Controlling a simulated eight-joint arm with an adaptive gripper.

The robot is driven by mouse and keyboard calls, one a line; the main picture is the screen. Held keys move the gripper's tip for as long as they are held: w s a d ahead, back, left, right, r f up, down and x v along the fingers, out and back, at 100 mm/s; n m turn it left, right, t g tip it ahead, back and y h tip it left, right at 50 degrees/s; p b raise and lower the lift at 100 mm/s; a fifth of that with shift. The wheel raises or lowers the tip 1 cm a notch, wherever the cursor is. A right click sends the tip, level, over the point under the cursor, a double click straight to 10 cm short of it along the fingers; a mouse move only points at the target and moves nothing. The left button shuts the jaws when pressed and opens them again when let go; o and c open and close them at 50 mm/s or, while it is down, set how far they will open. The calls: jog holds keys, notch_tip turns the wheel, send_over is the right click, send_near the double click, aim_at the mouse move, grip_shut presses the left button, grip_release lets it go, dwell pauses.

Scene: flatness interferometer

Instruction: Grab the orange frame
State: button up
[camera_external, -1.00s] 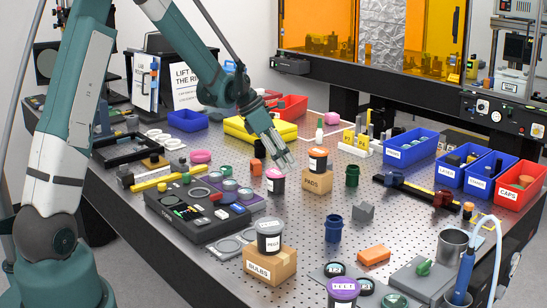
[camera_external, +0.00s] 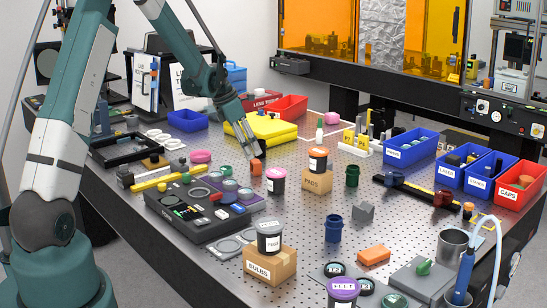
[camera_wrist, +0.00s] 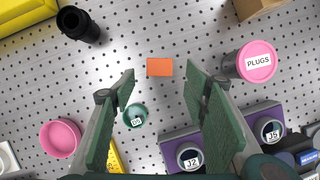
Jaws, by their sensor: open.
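A small orange block (camera_external: 256,167) stands on the perforated table, left of the pink-lidded jar; whether it is a hollow frame cannot be told. In the wrist view it is an orange rectangle (camera_wrist: 159,67) lying just ahead of and between my fingertips. My gripper (camera_external: 249,147) is above it, pointing down, and the open fingers (camera_wrist: 160,82) show empty in the wrist view. I see no contact between fingers and block. A second, larger orange block (camera_external: 374,255) lies at the front of the table.
The pink-lidded PLUGS jar (camera_wrist: 257,62) stands close right of the block. A green round piece (camera_wrist: 134,115) lies near the left finger. A dark cylinder (camera_wrist: 78,25), a pink round piece (camera_wrist: 61,138) and purple holders (camera_wrist: 190,152) surround the spot. A yellow case (camera_external: 262,129) lies behind.

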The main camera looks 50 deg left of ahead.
aim_at(255, 161)
jog(key=shift+x, duration=1.25)
jog(key=shift+x, duration=2.6)
jog(key=c, duration=1)
